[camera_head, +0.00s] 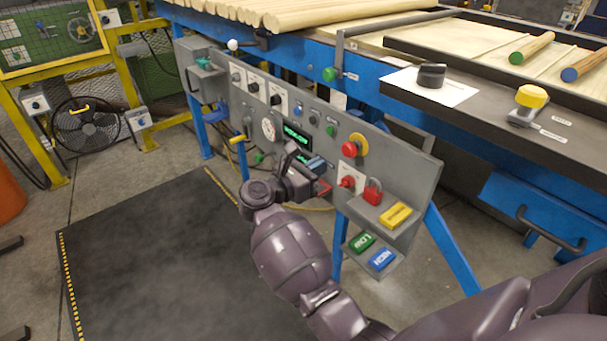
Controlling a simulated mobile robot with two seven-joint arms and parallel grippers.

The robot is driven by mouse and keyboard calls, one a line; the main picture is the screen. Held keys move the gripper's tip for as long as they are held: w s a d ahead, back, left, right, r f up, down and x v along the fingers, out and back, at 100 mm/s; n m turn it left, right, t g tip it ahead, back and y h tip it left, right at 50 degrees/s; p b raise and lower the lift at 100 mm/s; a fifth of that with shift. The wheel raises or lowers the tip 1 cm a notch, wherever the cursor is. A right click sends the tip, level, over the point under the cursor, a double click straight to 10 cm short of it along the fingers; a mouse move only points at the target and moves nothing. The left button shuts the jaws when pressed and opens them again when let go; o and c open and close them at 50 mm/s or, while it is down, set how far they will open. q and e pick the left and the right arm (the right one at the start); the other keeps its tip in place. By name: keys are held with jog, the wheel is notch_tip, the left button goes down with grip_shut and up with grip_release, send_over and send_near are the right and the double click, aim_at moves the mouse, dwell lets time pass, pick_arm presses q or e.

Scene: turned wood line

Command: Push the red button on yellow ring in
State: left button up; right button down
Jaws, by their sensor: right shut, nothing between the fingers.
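The red button (349,148) is a round mushroom head on a yellow ring (361,144), on the right half of the sloped grey control panel (405,160). My right gripper (323,176) is shut and empty. It is in front of the panel, left of the red button and lower in the picture. A gap shows between it and the button. Its wrist hides part of the panel's lower middle. My left gripper is not in view.
Below the button are a red knob (347,182), a red padlock (372,192) and a yellow block (396,215). Green (361,243) and blue (382,259) pedals sit lower. A blue-framed bench stands behind the panel. The dark floor mat (150,260) is clear.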

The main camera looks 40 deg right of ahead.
aim_at(346, 152)
jog(key=d, duration=0.6)
jog(key=shift+w+f, duration=0.1)
jog(key=shift+w, duration=0.15)
jog(key=shift+d, duration=0.4)
pick_arm(q)
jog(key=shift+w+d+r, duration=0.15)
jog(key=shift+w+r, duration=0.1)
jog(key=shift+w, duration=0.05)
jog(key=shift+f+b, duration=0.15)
jog(key=shift+b, duration=0.15)
pick_arm(e)
jog(key=shift+d, duration=0.15)
jog(key=shift+w+d, duration=0.1)
jog(key=shift+d, duration=0.75)
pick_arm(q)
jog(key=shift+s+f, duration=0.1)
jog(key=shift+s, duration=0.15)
pick_arm(e)
jog(key=shift+r, duration=0.2)
jog(key=shift+a, duration=0.1)
